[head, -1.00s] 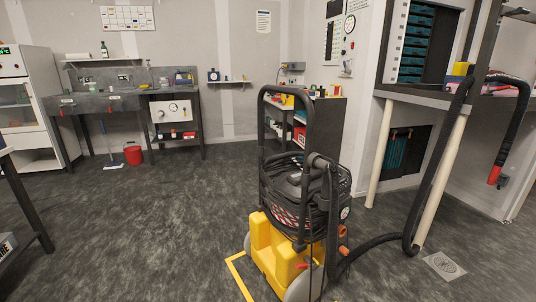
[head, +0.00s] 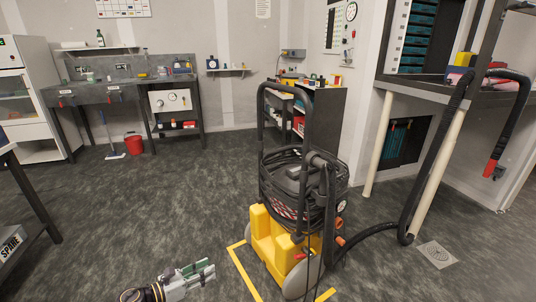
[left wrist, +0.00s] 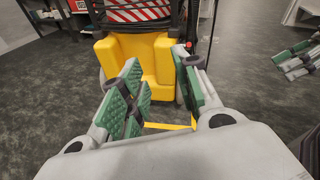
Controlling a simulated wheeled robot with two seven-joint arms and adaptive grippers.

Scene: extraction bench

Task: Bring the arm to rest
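My left gripper (head: 212,272) shows at the bottom of the head view, low over the floor and left of the yellow and black machine. In the left wrist view my left gripper (left wrist: 158,70) has its green-padded fingers spread, with nothing between them. The yellow base of the machine stands beyond the fingertips, and I see no contact. Another green-padded gripper, my right one (left wrist: 288,60), shows in part at the right edge of the left wrist view. How far its fingers are apart is unclear. It is out of the head view.
The wheeled machine (head: 262,240) with its black hose (head: 447,150) stands on yellow floor marking (head: 238,262). A red bucket (head: 134,145) and a grey workbench (head: 95,92) are at the back left. A floor drain (head: 437,255) lies right. Open floor lies left of the machine.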

